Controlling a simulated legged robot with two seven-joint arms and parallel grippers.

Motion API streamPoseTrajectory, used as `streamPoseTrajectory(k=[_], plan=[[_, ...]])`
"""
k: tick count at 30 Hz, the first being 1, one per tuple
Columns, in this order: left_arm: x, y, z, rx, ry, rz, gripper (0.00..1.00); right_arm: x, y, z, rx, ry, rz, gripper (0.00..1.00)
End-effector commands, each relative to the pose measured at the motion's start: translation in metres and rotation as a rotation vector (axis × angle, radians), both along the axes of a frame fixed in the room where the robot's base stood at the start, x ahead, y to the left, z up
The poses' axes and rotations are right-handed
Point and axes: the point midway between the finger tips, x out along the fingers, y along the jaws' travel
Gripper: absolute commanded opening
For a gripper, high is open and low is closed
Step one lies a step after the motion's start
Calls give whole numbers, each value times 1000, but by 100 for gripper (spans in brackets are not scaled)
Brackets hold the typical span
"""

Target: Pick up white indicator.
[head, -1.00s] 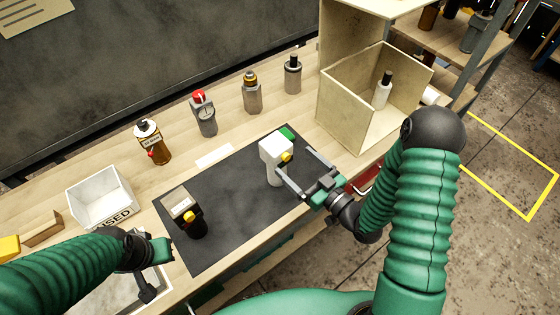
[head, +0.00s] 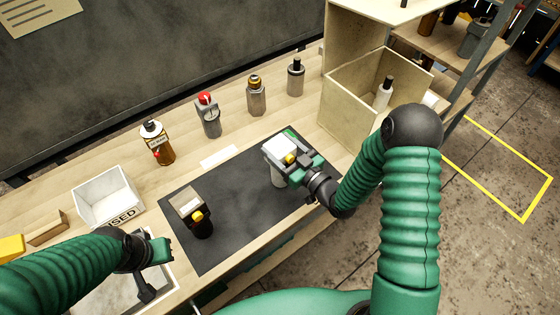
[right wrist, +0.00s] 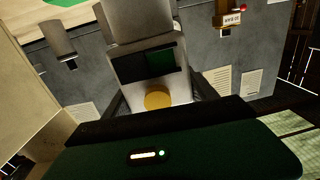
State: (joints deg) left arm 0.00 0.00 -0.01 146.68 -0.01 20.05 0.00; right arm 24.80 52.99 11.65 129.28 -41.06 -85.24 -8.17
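The white indicator (head: 281,150) stands upright on the dark mat, with a white boxy head, a yellow button and a pale stem. My right gripper (head: 288,165) is at its head, with the fingers on either side; they look open, and I cannot tell whether they touch it. In the right wrist view the indicator (right wrist: 145,65) fills the space between the fingers, its yellow button (right wrist: 158,99) close to the palm. My left gripper (head: 156,268) is over the tray at lower left, its fingers unclear.
A black device with a yellow button (head: 203,225) stands on the mat (head: 235,225). Several bottle-like devices, including a red-topped one (head: 209,117), line the back. A white box (head: 105,195) is at left; a wooden bin (head: 350,108) with a white bottle is at right.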

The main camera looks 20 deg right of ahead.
Motion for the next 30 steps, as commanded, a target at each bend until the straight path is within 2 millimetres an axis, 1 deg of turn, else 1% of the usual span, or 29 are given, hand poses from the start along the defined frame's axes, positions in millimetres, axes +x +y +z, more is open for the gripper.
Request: streamPoseTrajectory(k=[1, 12, 13, 14, 23, 26, 30], plan=[[0, 0, 0, 0, 0, 0, 0, 0, -1, -1, 1, 1, 0, 54], [0, 0, 0, 0, 0, 0, 0, 0, -2, -1, 0, 3, -2, 6], [0, 0, 0, 0, 0, 0, 0, 0, -2, -2, 0, 3, -2, 2], [0, 0, 0, 0, 0, 0, 0, 0, -2, -2, 0, 3, -2, 0], [0, 0, 0, 0, 0, 0, 0, 0, -2, 0, 0, 2, -1, 0], [0, 0, 0, 0, 0, 0, 0, 0, -1, 5, 0, 0, -1, 0], [0, 0, 1, 0, 0, 0, 0, 0, -1, 20, -1, -1, -1, 0]])
